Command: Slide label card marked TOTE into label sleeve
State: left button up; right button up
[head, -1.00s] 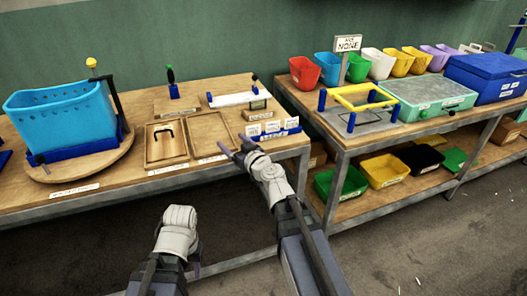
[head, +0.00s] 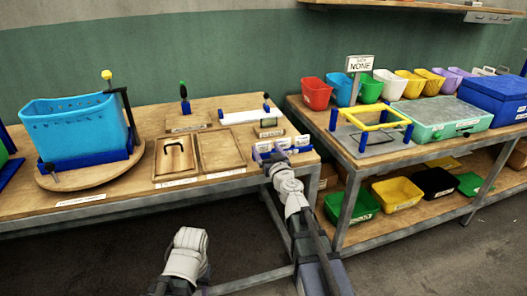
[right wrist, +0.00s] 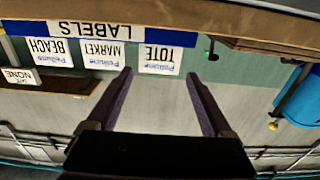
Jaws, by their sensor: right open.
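The TOTE label card (right wrist: 160,60) is white with blue and black print. It appears upside down in the right wrist view, standing in the blue LABELS rack (right wrist: 184,38) beside the MARKET card (right wrist: 101,54) and BEACH card (right wrist: 47,50). In the head view the rack (head: 263,154) is at the table's front right corner. My right gripper (right wrist: 160,76) is open and empty, its fingertips on either side of the TOTE card's lower picture edge. It also shows in the head view (head: 270,166), at the rack. My left arm's jaws do not show. I cannot identify the label sleeve.
A blue perforated tub (head: 75,130) stands on a round wooden board (head: 92,174) at the left. Wooden frames (head: 222,151) lie left of the rack. On the right table are a yellow-handled frame (head: 372,126), a green-fronted box (head: 440,118) and coloured bins. A gap separates the tables.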

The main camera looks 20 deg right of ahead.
aim_at(264, 144)
jog(key=w, duration=0.4)
jog(key=shift+w+f, duration=0.15)
jog(key=shift+w, duration=0.05)
jog(key=shift+s, duration=0.1)
jog(key=c, duration=1.1)
notch_tip(264, 144, up, 10)
jog(key=p, duration=1)
